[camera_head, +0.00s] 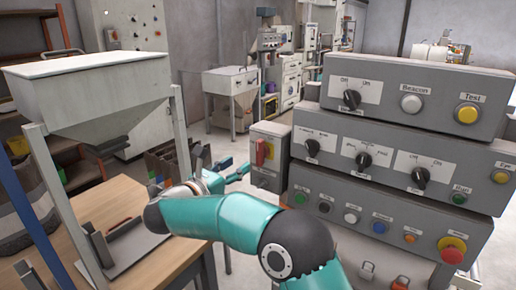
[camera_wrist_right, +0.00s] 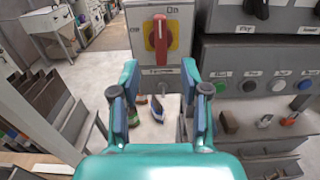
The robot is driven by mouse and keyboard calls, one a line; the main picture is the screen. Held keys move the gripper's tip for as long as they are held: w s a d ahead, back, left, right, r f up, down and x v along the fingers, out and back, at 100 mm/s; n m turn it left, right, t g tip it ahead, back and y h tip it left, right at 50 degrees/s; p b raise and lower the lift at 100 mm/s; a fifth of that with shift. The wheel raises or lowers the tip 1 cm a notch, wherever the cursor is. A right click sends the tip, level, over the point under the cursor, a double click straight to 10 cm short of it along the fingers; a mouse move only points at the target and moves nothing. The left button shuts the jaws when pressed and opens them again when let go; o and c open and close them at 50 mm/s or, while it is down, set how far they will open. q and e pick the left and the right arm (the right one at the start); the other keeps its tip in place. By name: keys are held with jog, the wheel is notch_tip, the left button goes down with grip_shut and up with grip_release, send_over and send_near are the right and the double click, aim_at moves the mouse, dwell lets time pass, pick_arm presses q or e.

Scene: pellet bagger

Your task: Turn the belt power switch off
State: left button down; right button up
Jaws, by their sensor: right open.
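A grey switch box (camera_head: 268,172) with a red rotary handle (camera_head: 262,152) is mounted at the left of the control panels. The wrist view shows the box (camera_wrist_right: 187,52) ahead of the gripper, with its red handle (camera_wrist_right: 160,38) upright on a yellow plate, pointing up near an "On" mark; an "Off" mark is at the left. The label below it is too blurred to read. My right gripper (camera_head: 240,173) is open and empty, left of the box in the head view. Its fingers (camera_wrist_right: 160,72) are apart, below the handle in the wrist view. My left gripper is not seen.
Stacked grey panels (camera_head: 395,207) with knobs and buttons stand right of the box. A hopper (camera_head: 88,95) on posts stands over a wooden table (camera_head: 112,205) at the left. Open floor (camera_head: 225,150) lies behind the gripper.

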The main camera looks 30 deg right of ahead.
aim_at(257, 150)
jog(key=p+x, duration=0.3)
jog(key=x, duration=0.7)
jog(key=shift+w+d, duration=0.1)
jog(key=shift+r, duration=0.1)
grip_shut()
